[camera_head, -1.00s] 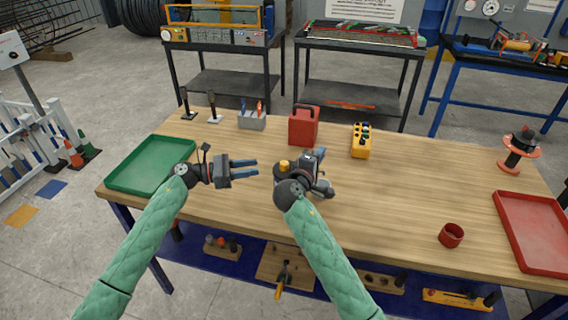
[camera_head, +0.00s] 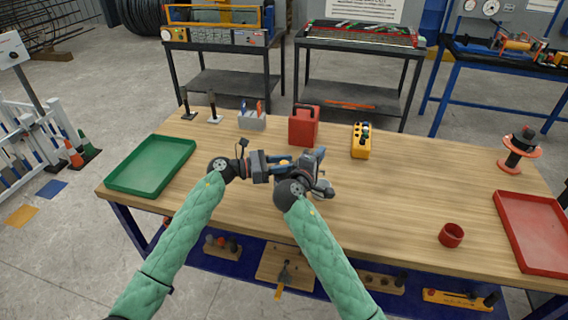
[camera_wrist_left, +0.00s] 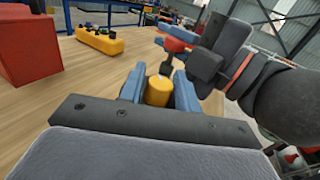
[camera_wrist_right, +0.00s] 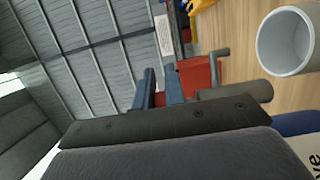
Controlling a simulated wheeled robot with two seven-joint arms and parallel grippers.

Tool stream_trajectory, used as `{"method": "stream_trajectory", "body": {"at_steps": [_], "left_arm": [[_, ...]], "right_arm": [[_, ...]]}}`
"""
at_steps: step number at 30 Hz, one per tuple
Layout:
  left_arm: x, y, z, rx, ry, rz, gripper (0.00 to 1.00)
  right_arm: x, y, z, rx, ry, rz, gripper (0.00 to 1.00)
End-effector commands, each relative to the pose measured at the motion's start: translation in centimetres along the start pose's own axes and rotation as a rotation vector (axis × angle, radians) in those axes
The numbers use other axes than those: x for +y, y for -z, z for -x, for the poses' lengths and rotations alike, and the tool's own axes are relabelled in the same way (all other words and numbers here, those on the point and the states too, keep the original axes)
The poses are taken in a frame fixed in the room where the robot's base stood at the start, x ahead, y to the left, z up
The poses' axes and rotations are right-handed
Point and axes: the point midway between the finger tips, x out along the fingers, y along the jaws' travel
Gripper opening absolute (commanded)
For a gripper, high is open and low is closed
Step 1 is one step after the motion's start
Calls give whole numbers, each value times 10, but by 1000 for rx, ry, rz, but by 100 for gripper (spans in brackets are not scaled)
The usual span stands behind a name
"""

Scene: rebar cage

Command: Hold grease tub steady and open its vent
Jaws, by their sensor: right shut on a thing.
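A yellow cylindrical part (camera_wrist_left: 158,93), seemingly of the grease tub, stands between the two blue fingers of my left gripper (camera_wrist_left: 158,78) in the left wrist view. Those fingers are apart, one on each side of it; contact is unclear. In the head view the left gripper (camera_head: 280,167) reaches in from the left beside my right gripper (camera_head: 316,160). My right gripper is shut on the tub, but the grip is mostly hidden. In the right wrist view its fingers (camera_wrist_right: 160,85) are close together. The tub's body and vent are hard to make out.
A red box (camera_head: 303,126) and a yellow control box (camera_head: 361,142) stand behind the grippers. A green tray (camera_head: 150,166) lies left, a red tray (camera_head: 535,232) right. A red cup (camera_head: 451,235) and a reel (camera_head: 518,150) are to the right. The table's middle right is clear.

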Motion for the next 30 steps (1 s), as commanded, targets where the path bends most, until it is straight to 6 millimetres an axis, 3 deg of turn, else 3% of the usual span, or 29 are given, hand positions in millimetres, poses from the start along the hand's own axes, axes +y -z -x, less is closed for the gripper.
{"method": "stream_trajectory", "body": {"at_steps": [3, 7, 8, 14, 30], "left_arm": [[0, 0, 0, 0, 0, 0, 31], [0, 0, 0, 0, 0, 0, 5], [0, 0, 0, 0, 0, 0, 3], [1, 0, 0, 3, 31, 2, 3], [1, 0, 0, 18, 388, 2, 3]], "right_arm": [[0, 0, 0, 0, 0, 0, 0], [0, 0, 0, 0, 0, 0, 0], [0, 0, 0, 0, 0, 0, 0], [0, 0, 0, 0, 0, 0, 0], [0, 0, 0, 0, 0, 0, 0]]}}
